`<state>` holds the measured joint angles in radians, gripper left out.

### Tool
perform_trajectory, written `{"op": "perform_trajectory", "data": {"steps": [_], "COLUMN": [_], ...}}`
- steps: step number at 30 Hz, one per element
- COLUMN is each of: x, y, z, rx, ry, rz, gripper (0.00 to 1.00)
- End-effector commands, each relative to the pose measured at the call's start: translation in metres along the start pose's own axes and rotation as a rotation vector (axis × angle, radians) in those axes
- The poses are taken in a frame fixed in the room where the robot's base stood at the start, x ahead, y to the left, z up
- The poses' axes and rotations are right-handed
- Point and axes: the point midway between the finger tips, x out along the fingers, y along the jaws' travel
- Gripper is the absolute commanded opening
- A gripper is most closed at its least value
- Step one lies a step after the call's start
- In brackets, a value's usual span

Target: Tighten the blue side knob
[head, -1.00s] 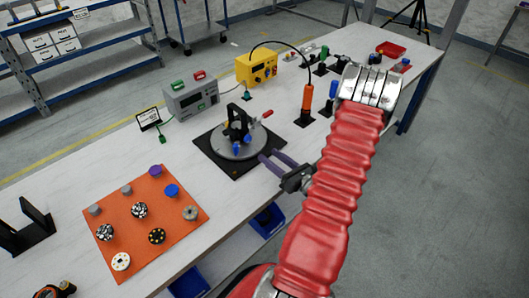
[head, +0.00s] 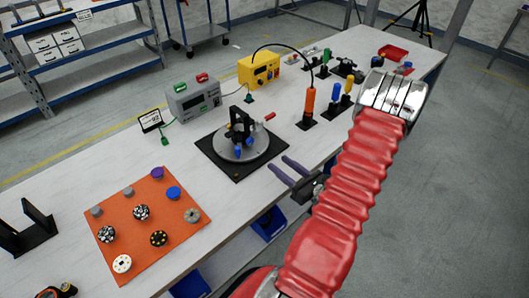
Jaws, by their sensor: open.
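A dark clamp fixture (head: 240,127) stands on a round grey plate (head: 233,154) on a black square mat. Small blue parts (head: 238,152) show low on the fixture's near side; which of them is the side knob is too small to tell. My gripper (head: 278,164) has purple fingers, spread apart and empty. It is to the right of the round plate, near the table's front edge, and apart from the fixture.
An orange mat (head: 122,215) with several round caps and knobs lies at front left. A grey box (head: 193,100) and a yellow box (head: 258,70) stand behind the fixture. An orange-handled tool (head: 309,102) stands upright to the right.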

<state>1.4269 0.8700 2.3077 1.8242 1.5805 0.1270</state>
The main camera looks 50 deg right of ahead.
Motion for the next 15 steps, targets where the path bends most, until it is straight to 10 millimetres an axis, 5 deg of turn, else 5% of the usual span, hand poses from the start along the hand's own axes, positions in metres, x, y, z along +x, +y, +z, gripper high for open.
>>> {"op": "perform_trajectory", "data": {"steps": [9,15], "x": [-0.0017,-0.0017], "y": [0.0015,0.0012], "z": [0.0017,0.0016], "rx": [-0.361,-0.44], "ry": [0.001,0.0], "rz": [0.003,0.004], "gripper": [0.43,0.43]}}
